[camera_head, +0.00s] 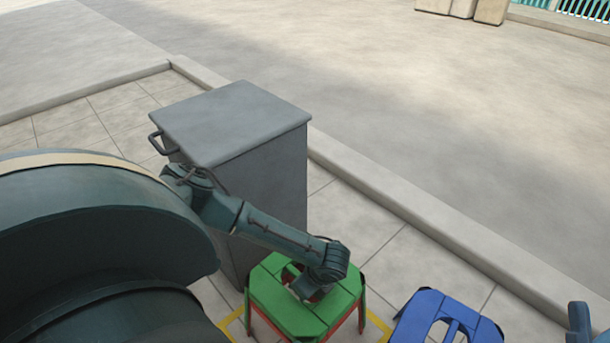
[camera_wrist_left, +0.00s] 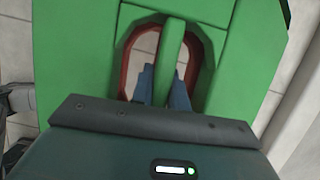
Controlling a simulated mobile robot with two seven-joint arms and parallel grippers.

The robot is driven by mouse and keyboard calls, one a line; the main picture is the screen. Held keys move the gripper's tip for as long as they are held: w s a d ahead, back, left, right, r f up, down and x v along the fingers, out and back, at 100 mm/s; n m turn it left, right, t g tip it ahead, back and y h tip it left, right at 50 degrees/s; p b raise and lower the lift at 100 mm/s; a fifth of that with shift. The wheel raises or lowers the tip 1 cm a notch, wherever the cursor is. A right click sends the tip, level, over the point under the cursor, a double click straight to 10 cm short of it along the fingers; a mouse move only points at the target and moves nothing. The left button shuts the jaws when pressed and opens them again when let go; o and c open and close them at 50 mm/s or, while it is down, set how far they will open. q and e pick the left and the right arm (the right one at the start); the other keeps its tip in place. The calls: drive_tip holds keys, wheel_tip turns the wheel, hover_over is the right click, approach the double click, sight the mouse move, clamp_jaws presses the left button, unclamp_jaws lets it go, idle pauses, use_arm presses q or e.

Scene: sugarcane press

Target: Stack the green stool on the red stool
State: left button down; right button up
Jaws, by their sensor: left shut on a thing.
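The green stool (camera_head: 275,301) is at the bottom centre of the head view, its top roughly level. My left gripper (camera_head: 310,292) reaches down to its seat. In the left wrist view, the blue-grey fingers (camera_wrist_left: 164,88) are shut on the bar across the opening of the green seat (camera_wrist_left: 80,70). Red of the red stool (camera_head: 347,327) shows just under the green stool, and a red rim (camera_wrist_left: 128,62) shows through the seat opening. The green stool is over the red one; whether it rests fully on it I cannot tell.
A blue stool (camera_head: 418,322) stands close to the right. A tall grey cabinet (camera_head: 235,125) with a side handle stands just behind the green stool. Yellow floor marking (camera_head: 377,324) shows around the stools. A raised kerb (camera_head: 400,212) runs behind.

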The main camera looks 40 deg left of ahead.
use_arm(q)
drive_tip(key=shift+f, duration=0.1)
use_arm(e)
drive_tip(key=shift+r+y, duration=0.25)
drive_tip(key=shift+y, duration=0.05)
use_arm(q)
drive_tip(key=shift+f, duration=0.6)
use_arm(e)
drive_tip(key=shift+d+f, duration=0.1)
drive_tip(key=shift+f, duration=0.05)
use_arm(q)
drive_tip(key=c, duration=1.3)
unclamp_jaws()
